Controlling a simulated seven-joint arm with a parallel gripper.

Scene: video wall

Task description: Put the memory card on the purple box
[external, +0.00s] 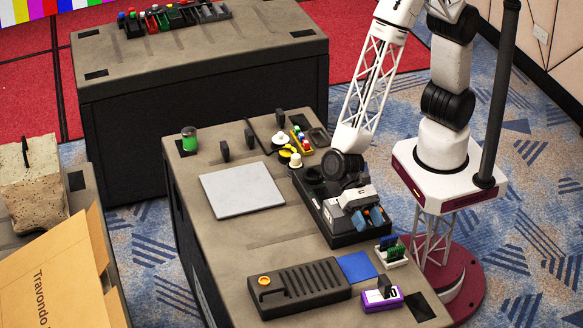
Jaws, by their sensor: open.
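The purple box (382,300) lies near the front right corner of the grey-brown case top. It has a white patch, and a small dark upright piece (384,286) stands at its top. I cannot tell for sure which thing is the memory card. Small blue and green upright pieces (392,251) sit in a white holder behind the purple box. My gripper (369,219) is open, its blue-tipped fingers pointing down over the black tray (342,239). The gripper body hides part of the tray, and I cannot see anything between the fingers.
A ribbed dark device (300,288) and a flat blue square (357,267) lie left of the purple box. A light grey plate (241,190) lies further back. A green jar (189,139), black upright tabs and a yellow knobbed piece (296,160) stand along the back.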

